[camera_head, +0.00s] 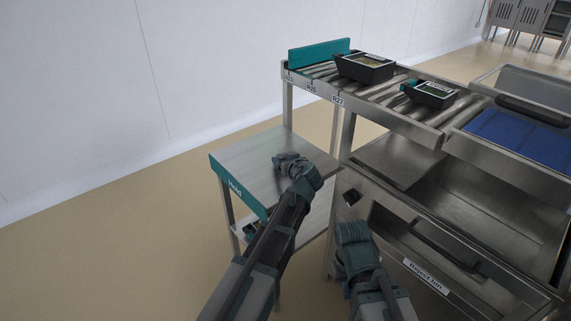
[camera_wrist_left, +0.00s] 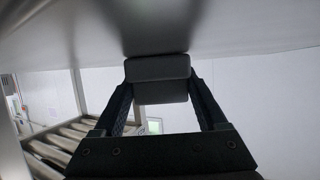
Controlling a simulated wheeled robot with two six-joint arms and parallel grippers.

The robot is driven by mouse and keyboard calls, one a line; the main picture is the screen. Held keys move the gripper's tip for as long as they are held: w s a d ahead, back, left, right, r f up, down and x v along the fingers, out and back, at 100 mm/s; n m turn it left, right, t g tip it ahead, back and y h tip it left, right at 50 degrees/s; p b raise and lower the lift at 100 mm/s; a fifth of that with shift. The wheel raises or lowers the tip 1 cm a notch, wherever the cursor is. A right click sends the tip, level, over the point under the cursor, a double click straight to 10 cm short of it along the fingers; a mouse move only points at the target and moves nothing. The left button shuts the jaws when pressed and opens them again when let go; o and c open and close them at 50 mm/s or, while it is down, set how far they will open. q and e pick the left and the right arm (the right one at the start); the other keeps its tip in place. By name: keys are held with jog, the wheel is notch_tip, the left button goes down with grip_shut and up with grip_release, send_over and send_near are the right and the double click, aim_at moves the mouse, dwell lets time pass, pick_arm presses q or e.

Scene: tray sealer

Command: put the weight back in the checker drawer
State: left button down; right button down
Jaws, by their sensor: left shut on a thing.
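My left gripper (camera_head: 290,163) is low over the steel top of the Hold table in the head view. In the left wrist view its two fingers (camera_wrist_left: 160,85) are closed on a dark grey block (camera_wrist_left: 157,68), possibly the weight. The block is close to a pale grey surface across the top of that view; I cannot tell if they touch. In the head view the gripper hides the block. My right gripper (camera_head: 352,235) is in front of the steel machine, and its fingers cannot be made out. I see no drawer marked as the checker drawer.
The Hold table (camera_head: 240,152) is otherwise clear. To its right stand the reject bin (camera_head: 425,275) with a black handle and a roller conveyor (camera_head: 318,72) bearing a larger black tray (camera_head: 364,67) and a smaller one (camera_head: 430,93). The floor at left is free.

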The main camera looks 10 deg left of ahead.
pick_arm(q)
jog(key=shift+f, duration=0.1)
grip_release()
jog(key=shift+r, duration=0.3)
jog(key=p+v, duration=0.4)
jog(key=v, duration=0.6)
jog(key=shift+s+d, duration=0.15)
jog(key=shift+s, duration=0.15)
jog(key=shift+s+d+r+p, duration=0.2)
jog(key=shift+s+d+p, duration=0.15)
jog(key=shift+s, duration=0.2)
